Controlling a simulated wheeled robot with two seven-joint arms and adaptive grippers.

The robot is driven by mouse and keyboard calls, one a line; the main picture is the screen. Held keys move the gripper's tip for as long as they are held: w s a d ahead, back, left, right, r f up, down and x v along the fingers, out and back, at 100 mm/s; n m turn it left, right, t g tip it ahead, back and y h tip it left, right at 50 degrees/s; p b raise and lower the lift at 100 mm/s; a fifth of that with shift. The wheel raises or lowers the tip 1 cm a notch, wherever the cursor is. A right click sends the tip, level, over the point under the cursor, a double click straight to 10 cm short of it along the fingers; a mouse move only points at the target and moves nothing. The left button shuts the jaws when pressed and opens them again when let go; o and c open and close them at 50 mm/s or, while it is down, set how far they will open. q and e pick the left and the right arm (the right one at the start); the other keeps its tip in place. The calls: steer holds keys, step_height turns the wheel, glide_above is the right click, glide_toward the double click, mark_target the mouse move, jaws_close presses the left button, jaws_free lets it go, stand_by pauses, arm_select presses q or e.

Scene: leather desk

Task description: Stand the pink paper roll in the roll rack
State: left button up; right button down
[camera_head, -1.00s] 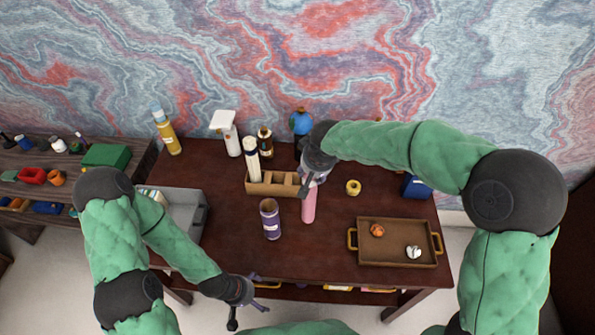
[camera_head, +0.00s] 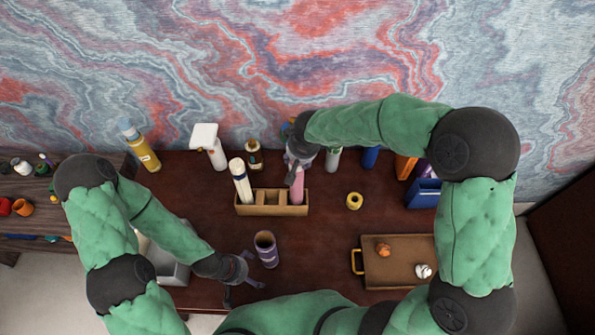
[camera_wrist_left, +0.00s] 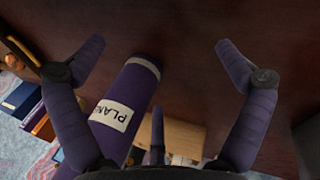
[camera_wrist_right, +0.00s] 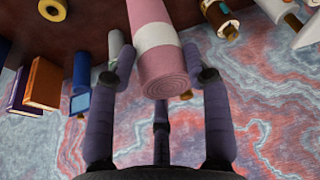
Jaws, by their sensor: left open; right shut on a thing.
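The pink paper roll (camera_head: 297,186) stands about upright at the right end of the brown roll rack (camera_head: 271,210). Its lower end overlaps the right compartment; I cannot tell whether it rests on the bottom. My right gripper (camera_head: 299,166) is shut on its upper part. In the right wrist view the pink roll (camera_wrist_right: 154,40), with a white band, lies between the fingers. A white roll (camera_head: 240,182) stands in the rack's left compartment; the middle one looks empty. My left gripper (camera_head: 243,284) is open and empty near the desk's front edge, beside a purple tube (camera_head: 266,249).
A wooden tray (camera_head: 398,270) with small items lies at right, and a yellow ring (camera_head: 354,201) is right of the rack. Bottles, including a white spray bottle (camera_head: 209,145), stand behind at left. A grey bin (camera_head: 168,264) is partly hidden by my left arm.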

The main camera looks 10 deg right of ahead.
steer(key=shift+w+f, duration=0.15)
steer(key=shift+f, duration=2.2)
steer(key=shift+f+b, duration=0.15)
steer(key=shift+b, duration=0.25)
steer(key=c, duration=0.6)
jaws_free()
steer(key=shift+o, duration=0.2)
steer(key=v, duration=1.2)
steer(key=shift+p, duration=0.45)
